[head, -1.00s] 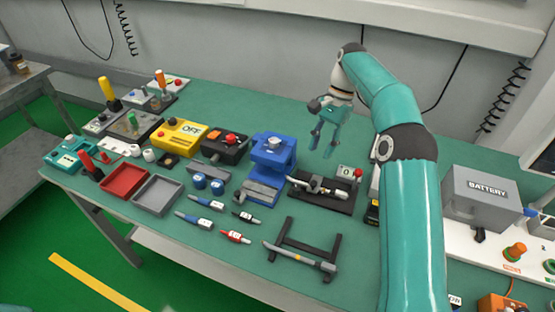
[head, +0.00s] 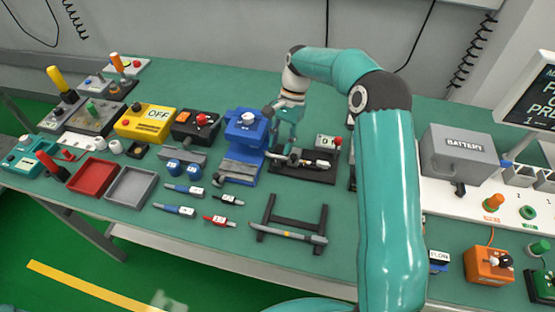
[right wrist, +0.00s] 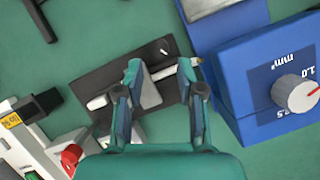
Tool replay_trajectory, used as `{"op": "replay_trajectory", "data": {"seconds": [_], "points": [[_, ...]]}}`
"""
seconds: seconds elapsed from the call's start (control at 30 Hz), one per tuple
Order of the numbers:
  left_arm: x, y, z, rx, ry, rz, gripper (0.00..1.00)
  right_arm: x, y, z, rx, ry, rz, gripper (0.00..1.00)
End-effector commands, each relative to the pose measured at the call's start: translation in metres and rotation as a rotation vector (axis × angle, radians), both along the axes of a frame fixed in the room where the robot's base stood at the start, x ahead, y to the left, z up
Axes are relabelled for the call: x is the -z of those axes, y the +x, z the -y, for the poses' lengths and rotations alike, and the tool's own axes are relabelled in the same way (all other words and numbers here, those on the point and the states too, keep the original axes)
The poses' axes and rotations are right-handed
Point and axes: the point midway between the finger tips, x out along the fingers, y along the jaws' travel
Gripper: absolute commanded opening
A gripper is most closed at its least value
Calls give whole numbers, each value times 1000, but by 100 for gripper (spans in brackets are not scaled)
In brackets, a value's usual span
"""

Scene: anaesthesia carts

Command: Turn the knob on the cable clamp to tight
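The cable clamp (head: 318,172) looks like a black plate with a light cable or rod lying across it, behind the middle of the bench. In the right wrist view the black plate (right wrist: 112,72) lies under my fingers, with a grey block on it. A small dark round part with a white mark (right wrist: 165,47), which may be the knob, sits on the plate beyond the fingertips. My right gripper (head: 286,145) is low over the clamp's left end. In the right wrist view the gripper (right wrist: 160,76) is open, its fingers straddling the block. Contact cannot be told. My left gripper is out of view.
A blue device with a white dial (right wrist: 297,94) stands close on the right in the wrist view. A switch box with a red knob (right wrist: 70,157) is at lower left. In the head view a black stand (head: 291,225) is in front and a battery box (head: 460,155) is to the right.

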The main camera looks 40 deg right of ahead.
Motion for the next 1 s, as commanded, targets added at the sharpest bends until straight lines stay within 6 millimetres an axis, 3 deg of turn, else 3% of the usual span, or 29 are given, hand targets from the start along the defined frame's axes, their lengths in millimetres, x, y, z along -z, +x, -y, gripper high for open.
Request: {"op": "replay_trajectory", "data": {"seconds": [0.3, 0.73, 0.77, 1.0], "points": [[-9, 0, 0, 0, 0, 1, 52, 48, -8, -19, -1, 1, -3, 38], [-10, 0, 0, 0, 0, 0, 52, 59, -10, -23, 0, 0, 0, 38], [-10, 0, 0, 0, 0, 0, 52, 59, -10, -23, 0, 0, 0, 36], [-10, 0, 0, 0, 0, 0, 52, 59, -9, -23, 0, 0, 0, 0]]}}
